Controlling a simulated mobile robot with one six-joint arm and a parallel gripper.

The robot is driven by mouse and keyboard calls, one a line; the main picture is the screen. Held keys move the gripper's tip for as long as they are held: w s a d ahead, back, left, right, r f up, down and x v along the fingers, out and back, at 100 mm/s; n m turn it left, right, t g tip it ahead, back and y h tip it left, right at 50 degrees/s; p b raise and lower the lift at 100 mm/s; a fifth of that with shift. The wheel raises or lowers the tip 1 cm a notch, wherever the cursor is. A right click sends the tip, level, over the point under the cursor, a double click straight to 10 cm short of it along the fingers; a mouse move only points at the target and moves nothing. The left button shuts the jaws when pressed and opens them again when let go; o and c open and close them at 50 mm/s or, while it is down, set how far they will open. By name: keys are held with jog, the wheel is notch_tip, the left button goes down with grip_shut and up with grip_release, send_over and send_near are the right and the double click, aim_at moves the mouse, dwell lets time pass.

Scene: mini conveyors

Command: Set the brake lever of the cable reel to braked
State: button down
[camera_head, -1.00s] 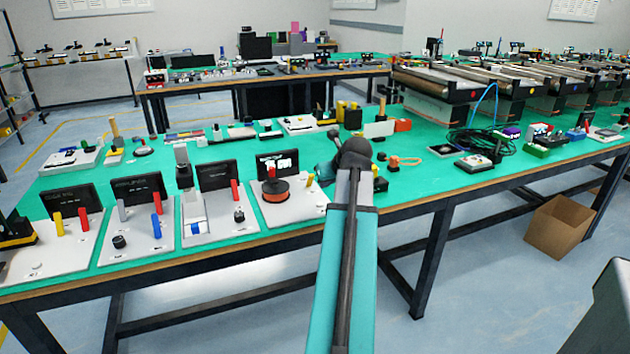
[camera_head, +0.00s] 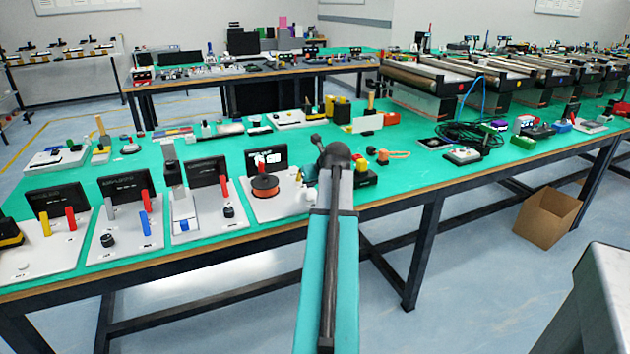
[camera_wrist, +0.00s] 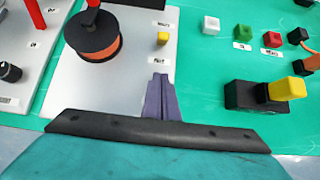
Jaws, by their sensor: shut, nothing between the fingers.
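The cable reel is a black-flanged spool with orange cable (camera_head: 265,186) on a white panel (camera_head: 262,209), with a red upright on it. It also shows at the upper left of the wrist view (camera_wrist: 92,38). A small yellow block (camera_wrist: 162,38), between two printed labels right of the reel, looks like the brake lever's top; its tilt is hard to judge from above. My gripper (camera_wrist: 160,82) is shut and empty, over the panel just below the lower label, apart from the yellow block in the picture.
Panels with levers and dark displays (camera_head: 124,187) stand left of the reel. Right of it are small white, green and red blocks (camera_wrist: 242,32) and a black box with a yellow part (camera_wrist: 262,95). Bare green table lies between them and the panel.

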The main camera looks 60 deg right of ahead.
jog(key=w, duration=0.1)
jog(key=w+d+f, duration=0.1)
jog(key=w+d, duration=0.1)
jog(key=shift+d+f, duration=0.1)
jog(key=shift+f, duration=0.15)
jog(key=shift+w+d+r, duration=0.55)
jog(key=shift+w+r, duration=0.15)
jog(key=shift+w, duration=0.1)
jog(key=shift+s+a, duration=0.15)
jog(key=shift+d+r+p, duration=0.2)
jog(key=shift+p, duration=0.4)
